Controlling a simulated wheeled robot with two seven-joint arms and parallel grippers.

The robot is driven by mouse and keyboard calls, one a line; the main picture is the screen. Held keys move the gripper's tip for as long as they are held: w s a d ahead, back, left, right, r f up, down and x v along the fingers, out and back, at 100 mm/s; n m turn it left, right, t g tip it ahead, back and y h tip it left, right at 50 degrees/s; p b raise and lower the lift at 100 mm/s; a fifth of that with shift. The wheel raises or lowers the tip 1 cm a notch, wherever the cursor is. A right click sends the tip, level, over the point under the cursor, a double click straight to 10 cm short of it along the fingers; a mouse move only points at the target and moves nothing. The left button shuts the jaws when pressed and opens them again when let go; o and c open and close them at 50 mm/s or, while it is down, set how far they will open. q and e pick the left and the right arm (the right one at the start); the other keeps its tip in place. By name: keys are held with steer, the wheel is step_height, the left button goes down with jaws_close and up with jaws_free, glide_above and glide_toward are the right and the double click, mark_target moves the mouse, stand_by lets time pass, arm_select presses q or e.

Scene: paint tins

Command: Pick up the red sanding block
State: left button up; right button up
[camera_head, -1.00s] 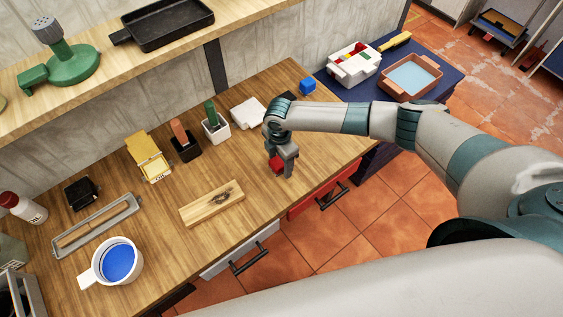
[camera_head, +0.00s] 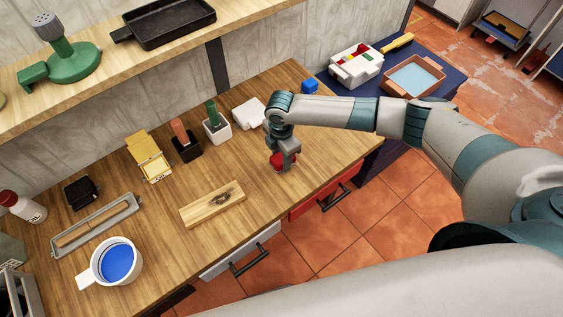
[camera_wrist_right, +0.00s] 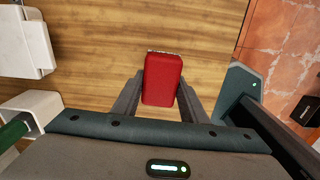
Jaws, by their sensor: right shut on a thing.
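The red sanding block (camera_head: 277,160) is near the front edge of the wooden workbench, partly hidden by my right gripper (camera_head: 285,161) in the head view. In the right wrist view the red block (camera_wrist_right: 162,78) sits between the two fingers of my right gripper (camera_wrist_right: 160,98), one finger along each side. The right gripper is shut on it and points down. I cannot tell whether the block touches the bench top or is slightly above it. My left gripper is not in view.
Behind stand a white pot with a green handle (camera_head: 216,130), a dark pot (camera_head: 187,151) and a white item (camera_head: 248,113). Bench around the gripper is clear.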

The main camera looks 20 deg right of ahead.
steer(key=shift+r+b, duration=0.3)
steer(key=shift+r, duration=0.4)
steer(key=s+d+r+b, duration=0.3)
steer(key=s+d+r, duration=0.4)
steer(key=d, duration=0.2)
steer(key=shift+s+d+r, duration=0.1)
steer(key=shift+o, duration=1.4)
steer(key=shift+c, duration=0.4)
